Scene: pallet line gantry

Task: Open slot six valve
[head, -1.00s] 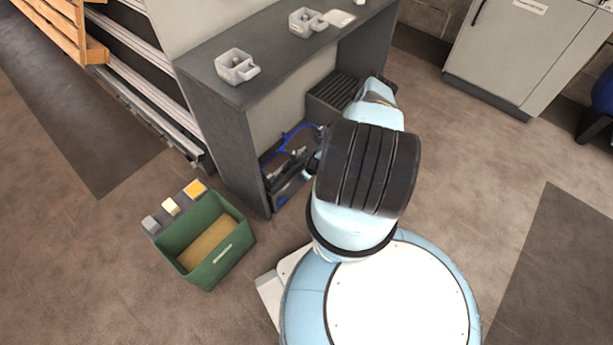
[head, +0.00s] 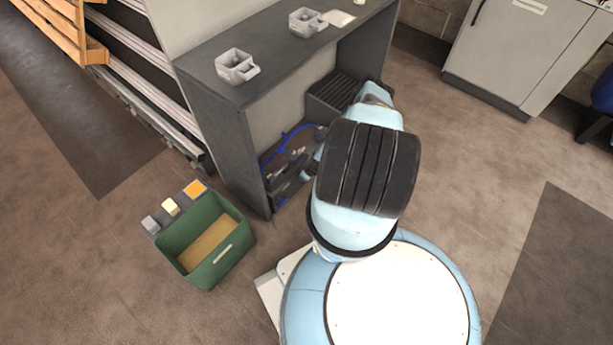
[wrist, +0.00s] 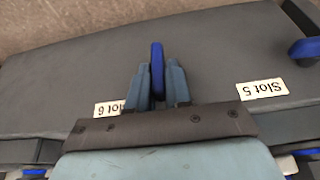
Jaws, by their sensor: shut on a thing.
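The slot six valve handle (wrist: 157,55) is a blue lever in the wrist view. It stands between the fingers of my gripper (wrist: 161,75), which is shut on it. The "Slot 6" label (wrist: 108,108) beside it is partly covered by a finger. In the head view the blue hoses and valve parts (head: 290,157) sit low under the grey bench, and my arm hides the gripper there.
A "Slot 5" label (wrist: 262,89) and another blue handle (wrist: 305,48) are to the right in the wrist view. The grey bench (head: 230,85) overhangs the valves. A green bin (head: 207,262) stands on the floor at left.

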